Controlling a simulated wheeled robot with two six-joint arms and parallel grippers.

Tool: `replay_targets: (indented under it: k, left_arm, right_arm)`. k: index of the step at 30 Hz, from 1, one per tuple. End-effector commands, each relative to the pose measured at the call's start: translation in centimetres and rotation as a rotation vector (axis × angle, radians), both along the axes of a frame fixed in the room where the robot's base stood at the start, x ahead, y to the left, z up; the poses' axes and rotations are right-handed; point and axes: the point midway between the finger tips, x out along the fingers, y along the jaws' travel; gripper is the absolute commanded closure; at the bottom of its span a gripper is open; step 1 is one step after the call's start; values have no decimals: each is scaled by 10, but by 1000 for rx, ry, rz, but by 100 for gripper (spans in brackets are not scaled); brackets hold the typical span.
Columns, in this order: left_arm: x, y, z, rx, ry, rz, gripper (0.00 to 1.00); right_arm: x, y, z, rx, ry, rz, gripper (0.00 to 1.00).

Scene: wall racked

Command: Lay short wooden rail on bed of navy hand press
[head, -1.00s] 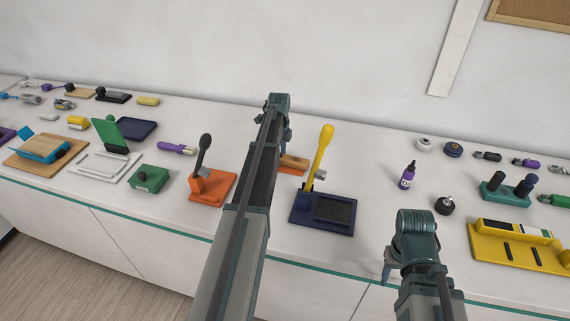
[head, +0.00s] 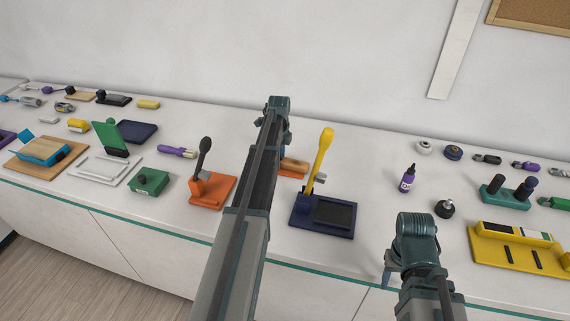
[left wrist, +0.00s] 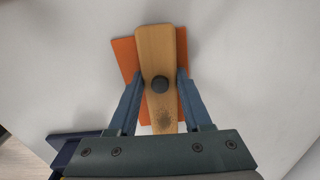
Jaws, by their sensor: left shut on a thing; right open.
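The short wooden rail (left wrist: 158,45), a pale tapered strip with a dark round knob, is between the fingers of my left gripper (left wrist: 160,76), which is shut on it. An orange plate (left wrist: 124,55) shows beneath the rail; the size of any gap between them is unclear. In the head view the rail (head: 296,163) shows just right of my left arm, which hides the left fingers. The navy hand press (head: 299,222) stands nearer the front, with a raised yellow lever and an empty dark bed (head: 334,212). My right gripper (head: 388,269) is open, right of the press.
An orange press (head: 222,190) with a dark lever stands left of my left arm. A purple bottle (head: 407,179), a dark round knob (head: 444,208) and a yellow rack (head: 515,257) are to the right. Counter behind the navy press is mostly clear.

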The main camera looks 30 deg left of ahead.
Motion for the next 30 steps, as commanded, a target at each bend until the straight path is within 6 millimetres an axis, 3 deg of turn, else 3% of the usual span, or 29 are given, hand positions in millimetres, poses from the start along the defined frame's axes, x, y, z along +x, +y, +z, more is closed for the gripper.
replay_targets:
  k: [24, 30]
  left_arm:
    - [0, 0, 56, 0, 0, 0, 100]
    - [0, 0, 61, 0, 0, 0, 100]
  right_arm:
    - [0, 0, 57, 0, 0, 0, 50]
    - [0, 0, 61, 0, 0, 0, 50]
